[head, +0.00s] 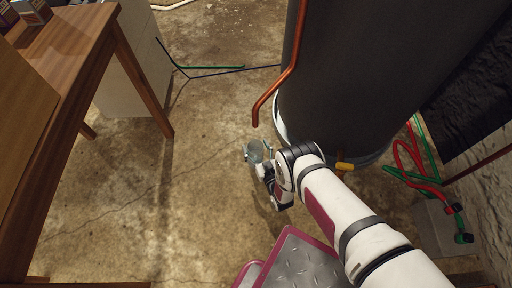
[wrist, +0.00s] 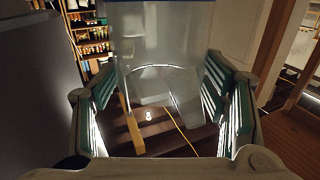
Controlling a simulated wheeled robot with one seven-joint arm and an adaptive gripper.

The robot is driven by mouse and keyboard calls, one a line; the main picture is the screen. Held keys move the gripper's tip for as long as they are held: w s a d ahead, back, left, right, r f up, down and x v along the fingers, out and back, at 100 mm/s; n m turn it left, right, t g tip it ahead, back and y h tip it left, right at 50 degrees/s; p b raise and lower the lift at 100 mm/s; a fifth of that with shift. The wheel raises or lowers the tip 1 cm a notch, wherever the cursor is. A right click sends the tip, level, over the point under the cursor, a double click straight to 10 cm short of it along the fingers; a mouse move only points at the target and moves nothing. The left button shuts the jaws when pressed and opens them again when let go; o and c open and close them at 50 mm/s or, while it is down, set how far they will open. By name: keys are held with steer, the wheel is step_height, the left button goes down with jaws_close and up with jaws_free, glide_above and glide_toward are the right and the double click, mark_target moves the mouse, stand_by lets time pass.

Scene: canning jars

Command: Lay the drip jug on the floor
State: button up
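In the head view the jug (head: 256,150) is a small pale shape at the end of my gripper (head: 262,163), left of the tank's base. My gripper hides part of it there. The concrete floor (head: 200,200) lies below. I cannot tell how high the jug is above it.
A large grey tank (head: 370,70) stands close on the right, with a copper pipe (head: 290,75) coming down its near side. A wooden table (head: 85,50) stands on the left. Red and green hoses (head: 415,165) lie at right. The floor between table and tank is mostly clear.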

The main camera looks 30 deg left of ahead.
stand_by(0.3)
steer(key=v, duration=1.2)
steer(key=shift+p, duration=0.45)
steer(key=shift+r, duration=0.1)
